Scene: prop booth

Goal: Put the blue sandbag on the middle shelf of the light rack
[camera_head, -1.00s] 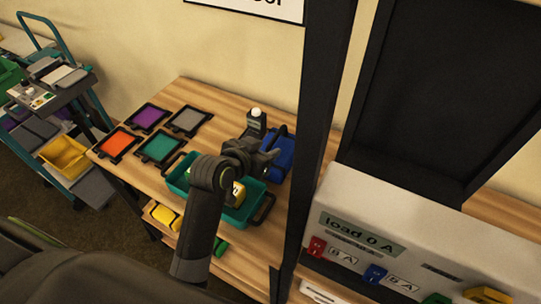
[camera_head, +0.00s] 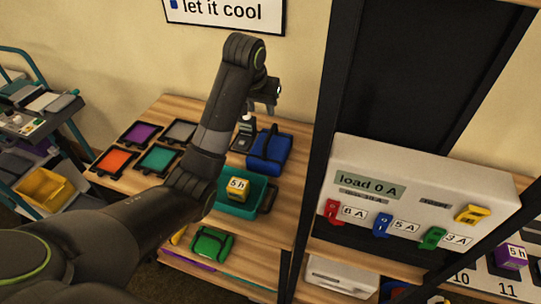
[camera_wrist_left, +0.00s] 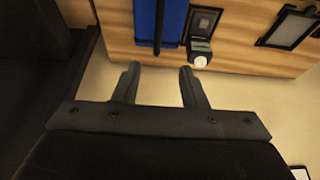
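The blue sandbag (camera_head: 270,150) lies on the wooden table top, behind the teal tray. It also shows at the top of the left wrist view (camera_wrist_left: 158,22). My left gripper (camera_head: 272,93) is raised above and behind the sandbag, near the wall. In the left wrist view its two fingers (camera_wrist_left: 160,71) are apart with nothing between them. A dark-framed rack (camera_head: 322,130) stands right of the table; I cannot tell for sure that it is the light rack. My right gripper is not in view.
The teal tray (camera_head: 232,207) holds a yellow block (camera_head: 237,189) marked 5 h. A small dark device with a white knob (camera_head: 246,119) stands beside the sandbag. A white box (camera_head: 420,185) reading "load 0 A" stands within the dark frame.

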